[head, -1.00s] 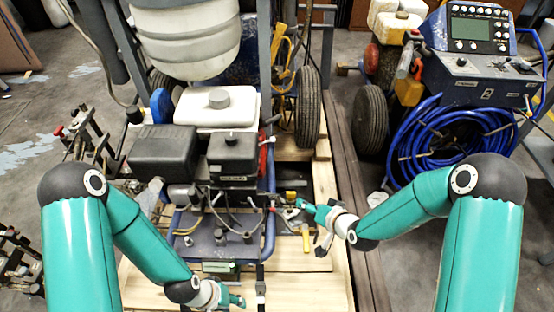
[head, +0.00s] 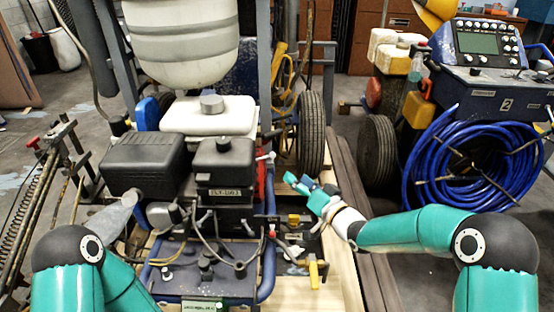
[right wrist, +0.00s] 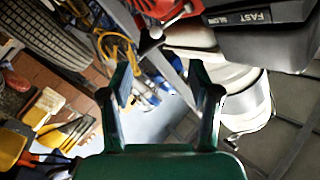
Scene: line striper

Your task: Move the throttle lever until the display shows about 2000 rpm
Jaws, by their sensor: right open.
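The throttle lever (head: 266,157) shows as a short pale-tipped lever at the right side of the black engine (head: 224,165). In the right wrist view its round pale knob (right wrist: 156,33) stands just beyond the fingertips, beside a FAST/SLOW label (right wrist: 249,17). My right gripper (head: 304,183) is open and empty, to the right of the lever and apart from it. In the right wrist view both fingers (right wrist: 160,76) are spread with nothing between them. A small display with green characters (head: 205,304) is at the bottom edge, too small to read. My left gripper is out of view.
A white tank (head: 210,115) sits behind the engine, with a wheel (head: 311,130) to its right. A blue frame tube (head: 268,262) runs near the engine's right side. A console with coiled blue hose (head: 465,160) stands at the right.

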